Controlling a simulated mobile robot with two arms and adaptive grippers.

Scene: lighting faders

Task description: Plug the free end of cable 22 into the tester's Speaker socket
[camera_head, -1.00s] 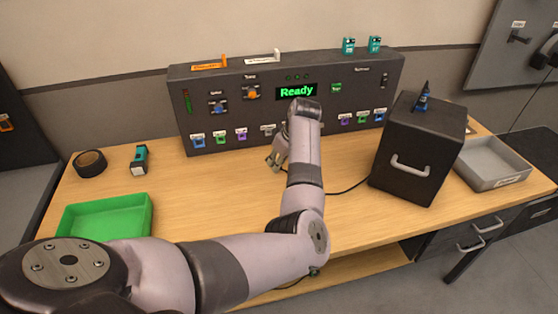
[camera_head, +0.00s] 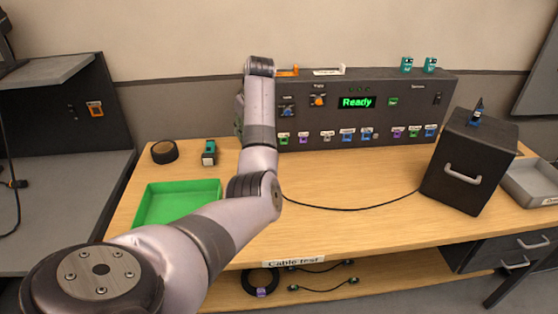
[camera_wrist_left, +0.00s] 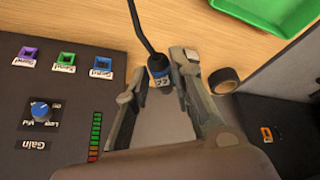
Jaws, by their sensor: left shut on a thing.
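The tester (camera_head: 370,88) is a dark panel at the back of the bench with a green "Ready" display and a row of coloured sockets along its lower front. I cannot read which socket is Speaker. The plug is apart from the blue socket (camera_wrist_left: 103,63) on the tester. In the head view my arm hides the gripper and plug. My right gripper is not in view.
A black box (camera_head: 470,165) with a handle stands at right, a cable (camera_head: 350,208) running from it over the bench. A green tray (camera_head: 178,203), tape roll (camera_head: 164,152) and small teal device (camera_head: 209,153) are at left.

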